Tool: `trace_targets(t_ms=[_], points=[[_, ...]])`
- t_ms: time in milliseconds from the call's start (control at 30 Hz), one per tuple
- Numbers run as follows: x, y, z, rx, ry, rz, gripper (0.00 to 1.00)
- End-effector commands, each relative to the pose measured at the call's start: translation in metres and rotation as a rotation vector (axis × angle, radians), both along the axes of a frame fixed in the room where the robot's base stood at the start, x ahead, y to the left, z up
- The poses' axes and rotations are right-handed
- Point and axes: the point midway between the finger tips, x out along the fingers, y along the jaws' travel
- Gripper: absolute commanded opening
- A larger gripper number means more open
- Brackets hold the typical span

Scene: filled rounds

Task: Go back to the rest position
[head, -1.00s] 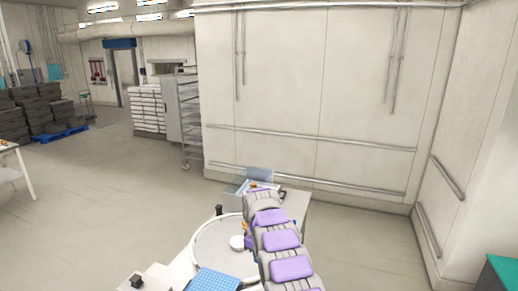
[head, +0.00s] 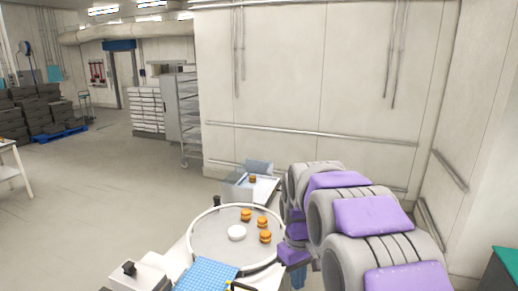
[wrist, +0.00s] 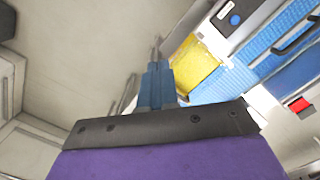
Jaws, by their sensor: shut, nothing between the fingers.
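My gripper (wrist: 157,85) shows in the wrist view as two blue fingers pressed together with nothing between them. In the head view my grey and purple arm is folded at the right of the round turntable, and the gripper end hangs low beside the table edge, partly hidden. In the wrist view the fingers are over the floor beside the table, left of a yellow item (wrist: 194,66) and a blue ribbed mat (wrist: 242,72). They appear apart from both.
The round turntable (head: 208,255) carries several orange-brown filled rounds (head: 262,222) and a white round piece (head: 237,233). Another round sits on a tray (head: 264,190) behind. A blue mat (head: 206,274) lies in front. The wall stands behind; open floor (head: 90,200) is at left.

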Motion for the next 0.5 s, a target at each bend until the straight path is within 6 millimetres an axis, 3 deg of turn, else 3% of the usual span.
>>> trace_targets(t_ms=[267, 500], points=[[-0.093, -0.020, -0.019, -0.007, 0.020, -0.142, 0.00], [-0.174, -0.033, -0.047, -0.015, 0.038, -0.265, 0.00]])
